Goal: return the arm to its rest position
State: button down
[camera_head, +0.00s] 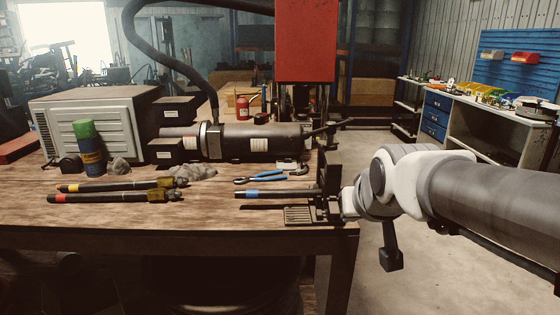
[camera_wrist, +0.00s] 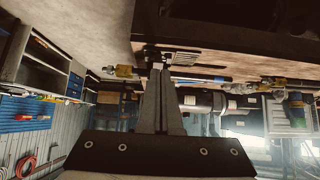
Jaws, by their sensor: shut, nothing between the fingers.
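My gripper (camera_wrist: 160,70) is in the wrist view, its two grey fingers shut together with nothing between them. Their tips appear close to a dark fixture (camera_wrist: 148,55) at the table edge; I cannot tell whether they touch it. In the head view my white and grey arm (camera_head: 405,185) reaches in from the right to the table's right edge. Its end is beside the dark upright fixture (camera_head: 332,180), and the fingers cannot be made out there. A hose with a blue band (camera_head: 275,194) lies at this fixture, and a yellow fitting (camera_wrist: 123,71) shows beyond it in the wrist view.
The wooden table (camera_head: 130,222) holds two more hoses (camera_head: 115,196), blue pliers (camera_head: 262,177), a green-capped can (camera_head: 88,150) and a dark cylinder machine (camera_head: 260,141). A red housing (camera_head: 305,40) rises behind. Open floor (camera_head: 440,260) lies right of the table.

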jog(key=s+f+g, duration=0.2)
jog(key=s+f, duration=0.1)
jog(key=s, duration=0.5)
jog(key=s+f+g, duration=0.1)
jog(key=s+f, duration=0.1)
jog(key=s, duration=0.7)
notch_tip(320, 180, up, 13)
jog(key=p, duration=1.3)
jog(key=shift+p, duration=0.3)
jog(key=shift+d, duration=0.1)
